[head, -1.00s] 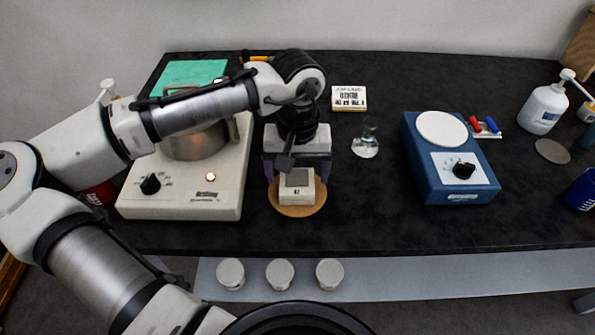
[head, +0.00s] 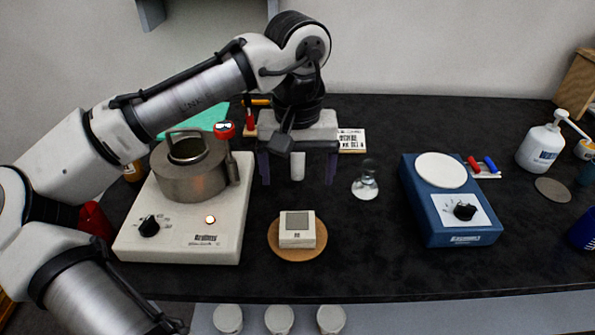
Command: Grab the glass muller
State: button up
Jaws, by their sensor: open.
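The glass muller (head: 366,182), a clear piece with a wide round foot and a narrower upper part, stands on the black bench right of centre. My gripper (head: 298,178) is open, with its two dark fingers pointing down, to the left of the muller and apart from it. A small pale cylinder (head: 297,166) shows between the fingers; I cannot tell whether it is part of my gripper or stands behind. Nothing hides the muller in the head view.
A white block with a grey top (head: 297,229) sits on a round cork mat (head: 297,254) in front. A hotplate (head: 182,238) with a metal pot (head: 186,175) is at left. A blue device (head: 455,218) stands right of the muller. A label card (head: 351,140) lies behind.

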aim_at(366, 187)
jog(key=i+l, duration=0.15)
jog(key=l, duration=0.3)
jog(key=i+l, duration=0.1)
jog(key=l, duration=0.35)
jog(key=i+l, duration=0.15)
jog(key=l, duration=0.25)
jog(key=i+l, duration=0.1)
jog(key=l, duration=0.35)
jog(key=i+u, duration=0.05)
